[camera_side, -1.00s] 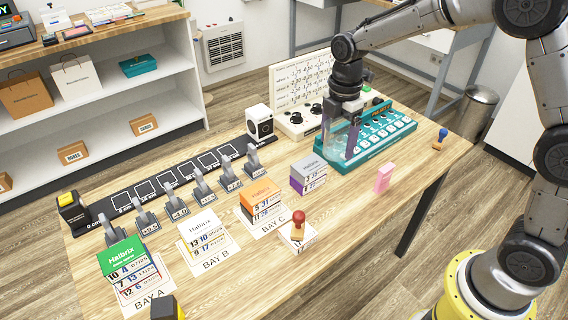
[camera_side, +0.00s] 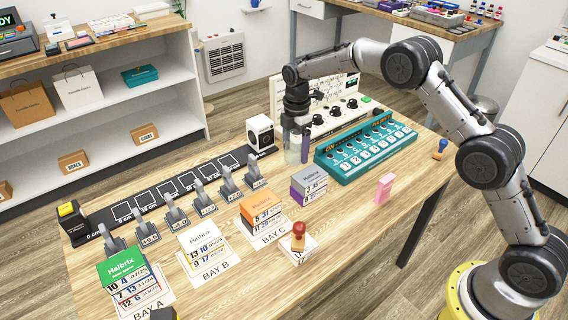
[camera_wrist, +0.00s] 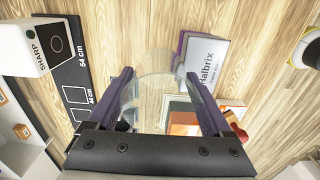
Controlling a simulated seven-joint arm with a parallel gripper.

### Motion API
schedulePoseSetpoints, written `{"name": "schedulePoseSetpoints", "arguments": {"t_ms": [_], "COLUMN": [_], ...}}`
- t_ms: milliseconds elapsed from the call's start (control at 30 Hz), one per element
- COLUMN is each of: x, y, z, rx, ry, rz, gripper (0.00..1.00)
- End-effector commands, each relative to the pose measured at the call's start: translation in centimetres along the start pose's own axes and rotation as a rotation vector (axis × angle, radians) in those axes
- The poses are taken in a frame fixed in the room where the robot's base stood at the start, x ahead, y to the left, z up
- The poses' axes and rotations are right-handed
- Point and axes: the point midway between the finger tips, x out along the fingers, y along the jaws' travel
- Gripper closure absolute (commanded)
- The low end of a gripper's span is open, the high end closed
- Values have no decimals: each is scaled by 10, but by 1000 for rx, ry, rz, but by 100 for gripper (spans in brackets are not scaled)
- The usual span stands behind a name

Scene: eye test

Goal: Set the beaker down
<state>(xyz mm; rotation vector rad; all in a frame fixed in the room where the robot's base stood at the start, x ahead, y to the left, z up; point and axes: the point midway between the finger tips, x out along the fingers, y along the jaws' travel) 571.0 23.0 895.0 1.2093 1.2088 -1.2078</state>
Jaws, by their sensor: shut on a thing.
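The beaker (camera_side: 293,154) is clear glass and hard to see against the wood. It is between the fingers of my gripper (camera_side: 298,150), which is shut on it. In the wrist view the beaker (camera_wrist: 152,92) shows as a pale round outline between the two purple fingers of my gripper (camera_wrist: 159,76). It looks upright, low over the table to the left of the teal button panel (camera_side: 365,146). I cannot tell whether its base touches the wood.
A white speaker-like box (camera_side: 261,133) stands to the left of the beaker. A grey-and-purple Halbrix stack (camera_side: 308,186) stands in front. A white panel with black knobs (camera_side: 334,122) is behind. Bare table (camera_side: 345,215) lies in front of the teal panel.

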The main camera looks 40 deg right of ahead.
Motion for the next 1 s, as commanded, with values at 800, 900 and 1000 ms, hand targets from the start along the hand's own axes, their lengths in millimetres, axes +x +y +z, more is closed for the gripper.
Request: {"name": "schedulePoseSetpoints", "arguments": {"t_ms": [800,900,1000], "x": [83,90,90], "y": [48,49,49], "z": [-2,-2,-2], "rx": [0,0,0], "ry": [0,0,0], "rz": [-4,-2,0], "gripper": [70,70,70]}}
